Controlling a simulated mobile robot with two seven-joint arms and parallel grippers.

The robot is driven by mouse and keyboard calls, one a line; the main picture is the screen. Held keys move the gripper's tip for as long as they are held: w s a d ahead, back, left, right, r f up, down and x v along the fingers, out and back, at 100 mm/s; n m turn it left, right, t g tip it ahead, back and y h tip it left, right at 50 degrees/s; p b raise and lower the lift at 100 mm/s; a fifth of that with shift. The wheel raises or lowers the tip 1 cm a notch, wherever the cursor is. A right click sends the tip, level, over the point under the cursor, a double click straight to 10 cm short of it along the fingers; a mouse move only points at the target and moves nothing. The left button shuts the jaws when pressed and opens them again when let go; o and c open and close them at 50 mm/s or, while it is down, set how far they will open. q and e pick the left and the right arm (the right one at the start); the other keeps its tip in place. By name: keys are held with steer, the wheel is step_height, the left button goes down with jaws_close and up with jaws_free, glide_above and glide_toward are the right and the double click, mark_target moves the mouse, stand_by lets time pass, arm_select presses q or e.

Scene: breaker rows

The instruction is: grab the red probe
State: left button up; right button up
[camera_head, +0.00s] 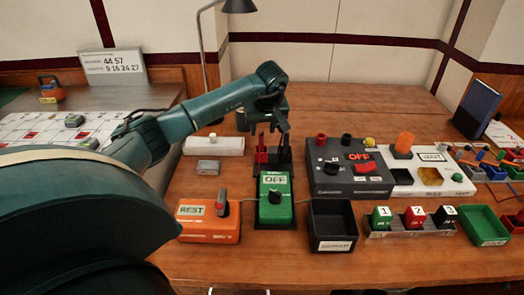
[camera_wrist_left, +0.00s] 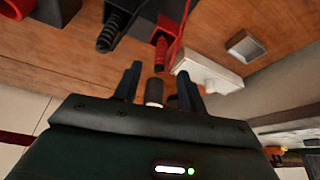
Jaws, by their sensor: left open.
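The red probe (camera_head: 261,147) stands upright in a dark stand behind the green OFF box, beside the black probe (camera_head: 285,150). In the left wrist view the red probe (camera_wrist_left: 168,32) has a ribbed grip and a red lead, with the black probe (camera_wrist_left: 115,28) to its left. My left gripper (camera_head: 272,125) is above and close to the probes.
The green OFF box (camera_head: 274,198) and orange REST box (camera_head: 208,221) stand in front. A white strip (camera_head: 214,146) lies left of the probes. A dark panel (camera_head: 345,180) with red switches stands right. An empty black tray (camera_head: 333,222) is nearer the front.

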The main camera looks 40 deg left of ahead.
mark_target(262, 134)
arm_select(q)
steer(key=shift+x, duration=2.75)
steer(key=shift+c, duration=0.3)
jaws_close()
